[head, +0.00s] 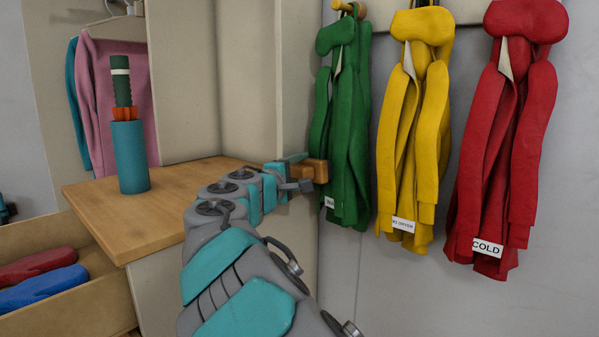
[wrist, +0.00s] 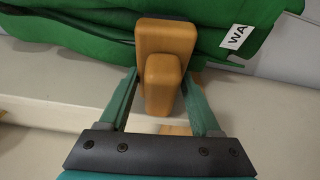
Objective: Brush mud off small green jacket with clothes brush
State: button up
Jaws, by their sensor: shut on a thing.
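The small green jacket (head: 346,120) hangs from a wooden peg on the wall, left of the yellow and red ones. Its green cloth also fills the top of the wrist view (wrist: 70,50), with a white tag partly reading "WA". My gripper (head: 300,173) is shut on the wooden clothes brush (head: 316,171), at the jacket's left edge. In the wrist view the brush (wrist: 163,85) sits between the two fingers, its block in front of the cloth. I cannot tell whether it touches the cloth. The bristles are hidden, and I make out no mud.
A yellow jacket (head: 412,120) and a red jacket (head: 508,130) hang to the right. A wooden counter (head: 95,205) at left bears a blue cylinder (head: 130,160). An open drawer (head: 110,295) holds red and blue items. A cabinet panel edge stands beside the green jacket.

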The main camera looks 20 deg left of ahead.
aim_at(310, 175)
jog(key=shift+d, duration=0.1)
jog(key=shift+s+d+f+b, duration=0.1)
jog(key=shift+s+d+b, duration=0.35)
jog(key=shift+d, duration=0.3)
jog(key=shift+s+d+b, duration=0.35)
jog(key=shift+s+d, duration=0.2)
jog(key=shift+d, duration=0.4)
jog(key=shift+w+a+r, duration=0.15)
jog(key=shift+r, duration=0.05)
jog(key=shift+w+a+p, duration=0.3)
jog(key=shift+a+p, duration=0.1)
jog(key=shift+a, duration=0.05)
jog(key=shift+w+a+p, duration=0.55)
jog(key=shift+w+a, duration=0.25)
jog(key=shift+a, duration=0.25)
